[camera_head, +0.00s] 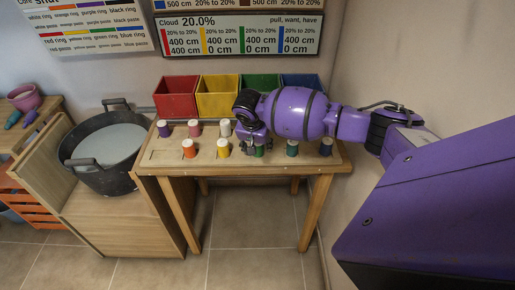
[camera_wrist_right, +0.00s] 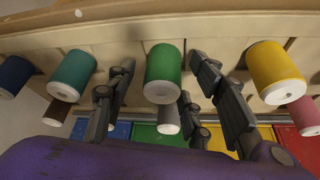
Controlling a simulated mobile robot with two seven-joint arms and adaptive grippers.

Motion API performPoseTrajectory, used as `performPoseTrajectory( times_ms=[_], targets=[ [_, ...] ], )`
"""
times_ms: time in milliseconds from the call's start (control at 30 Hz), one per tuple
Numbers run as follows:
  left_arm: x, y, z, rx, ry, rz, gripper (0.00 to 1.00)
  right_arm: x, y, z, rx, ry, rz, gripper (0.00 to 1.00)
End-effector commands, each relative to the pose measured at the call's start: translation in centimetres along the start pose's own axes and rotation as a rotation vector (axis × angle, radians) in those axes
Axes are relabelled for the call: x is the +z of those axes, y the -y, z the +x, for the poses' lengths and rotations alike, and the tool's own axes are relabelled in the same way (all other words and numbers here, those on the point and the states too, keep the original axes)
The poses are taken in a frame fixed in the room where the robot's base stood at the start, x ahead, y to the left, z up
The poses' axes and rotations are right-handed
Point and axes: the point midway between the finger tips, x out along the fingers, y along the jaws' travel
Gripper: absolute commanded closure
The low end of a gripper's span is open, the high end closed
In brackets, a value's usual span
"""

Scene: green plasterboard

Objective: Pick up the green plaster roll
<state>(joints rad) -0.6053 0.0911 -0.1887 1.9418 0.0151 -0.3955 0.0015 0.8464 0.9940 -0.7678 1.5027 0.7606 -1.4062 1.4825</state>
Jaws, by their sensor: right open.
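The green plaster roll (camera_wrist_right: 163,72) is a green cylinder with a pale end. It sits between the two spread fingers of my right gripper (camera_wrist_right: 165,88) in the right wrist view, with a gap on each side. In the head view the green roll (camera_head: 259,151) stands in the front row on the wooden table, partly hidden by my right gripper (camera_head: 254,141). That gripper is open and empty. My left gripper is not in view.
A yellow roll (camera_head: 223,148) and a darker green roll (camera_head: 292,148) flank the green one. A white roll (camera_head: 225,128) stands behind. Red (camera_head: 176,98), yellow (camera_head: 217,98), green and blue bins line the back. A black tub (camera_head: 107,150) stands left of the table (camera_head: 240,169).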

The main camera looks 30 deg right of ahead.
Motion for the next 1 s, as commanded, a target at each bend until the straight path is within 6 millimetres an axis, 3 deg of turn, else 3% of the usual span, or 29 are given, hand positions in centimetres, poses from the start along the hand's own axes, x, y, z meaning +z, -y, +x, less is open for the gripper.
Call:
performPoseTrajectory(
  times_ms=[100,467,767,1000],
  targets=[
    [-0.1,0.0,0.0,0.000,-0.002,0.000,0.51,-0.1,0.0,-0.1,-0.001,-0.001,0.000,0.54],
    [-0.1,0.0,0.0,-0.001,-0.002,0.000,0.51,-0.1,0.0,-0.1,-0.001,-0.001,0.000,0.99],
    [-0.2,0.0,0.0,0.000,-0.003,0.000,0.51,-0.2,0.0,-0.4,-0.001,-0.001,0.001,0.99],
    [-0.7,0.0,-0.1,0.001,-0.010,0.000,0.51,-1.4,0.1,-3.0,-0.004,-0.004,0.001,0.99]
  ],
)
